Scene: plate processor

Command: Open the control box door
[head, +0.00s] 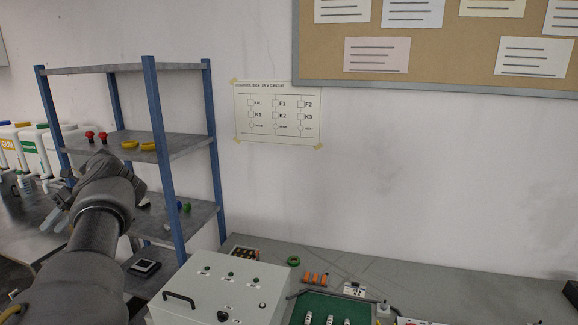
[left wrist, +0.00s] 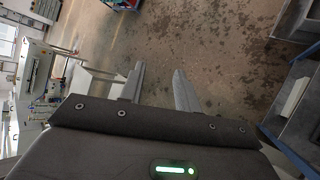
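The control box (head: 225,287) is a light grey box on the grey table at the lower middle of the head view. Its upward face carries a dark bar handle (head: 180,299) at the left, small indicators and a round black knob; that face looks shut. My left gripper (head: 52,217) is at the left of the head view, up and left of the box and well apart from it. In the left wrist view its two fingers (left wrist: 158,85) stand apart with only floor between them, so it is open and empty. My right gripper is in neither view.
A blue-post shelf (head: 150,110) stands behind my left arm, with red and yellow parts on it. White containers (head: 35,148) are at the far left. A green tray (head: 330,310) and small parts lie right of the box. The table farther right is mostly clear.

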